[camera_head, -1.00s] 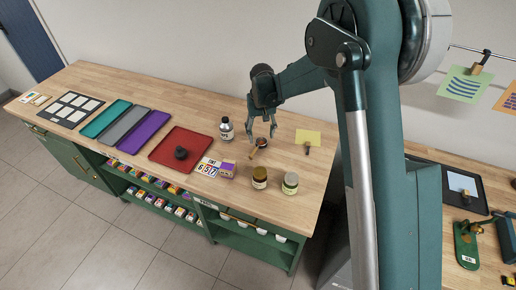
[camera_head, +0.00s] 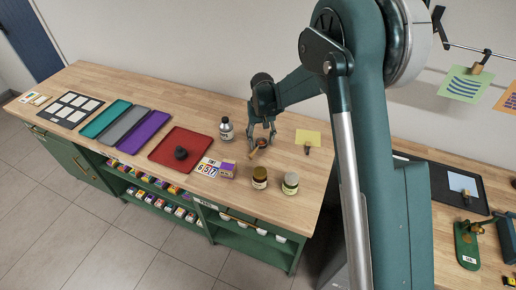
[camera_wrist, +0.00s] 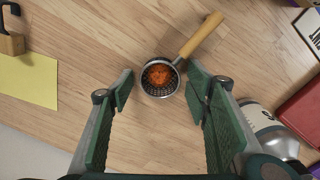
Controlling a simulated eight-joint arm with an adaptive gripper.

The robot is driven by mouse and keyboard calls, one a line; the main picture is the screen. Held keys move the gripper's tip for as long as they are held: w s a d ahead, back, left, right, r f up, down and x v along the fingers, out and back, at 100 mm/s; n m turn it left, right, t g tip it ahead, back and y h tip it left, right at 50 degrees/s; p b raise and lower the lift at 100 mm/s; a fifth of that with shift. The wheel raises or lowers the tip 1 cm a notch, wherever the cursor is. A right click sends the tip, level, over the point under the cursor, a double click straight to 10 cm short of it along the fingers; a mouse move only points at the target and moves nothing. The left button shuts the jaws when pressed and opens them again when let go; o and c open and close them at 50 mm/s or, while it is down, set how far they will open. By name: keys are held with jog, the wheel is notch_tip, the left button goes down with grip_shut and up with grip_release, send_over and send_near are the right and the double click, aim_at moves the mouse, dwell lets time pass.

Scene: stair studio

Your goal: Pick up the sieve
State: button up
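The sieve (camera_wrist: 147,88) is a small round metal basket with a wooden handle (camera_wrist: 201,35) and orange-red stuff inside. It lies on the wooden bench and also shows small in the head view (camera_head: 259,148). My gripper (camera_wrist: 160,86) is open, with one green finger on each side of the sieve's basket. The right finger is close to the basket and the left finger is a little apart; I cannot tell whether either touches. In the head view my gripper (camera_head: 262,142) is low over the sieve and hides part of it.
A white-labelled bottle (camera_head: 226,129) stands left of my gripper. A red tray (camera_head: 181,150) with a dark object lies further left. Two jars (camera_head: 260,177) (camera_head: 290,183) stand towards the front edge. A yellow sheet (camera_head: 308,137) with a clip lies to the right, with bare wood between.

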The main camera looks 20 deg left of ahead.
jog(key=c, duration=0.8)
jog(key=shift+o, duration=0.2)
jog(key=shift+r, duration=0.15)
notch_tip(320, 180, up, 10)
jog(key=shift+p, duration=0.3)
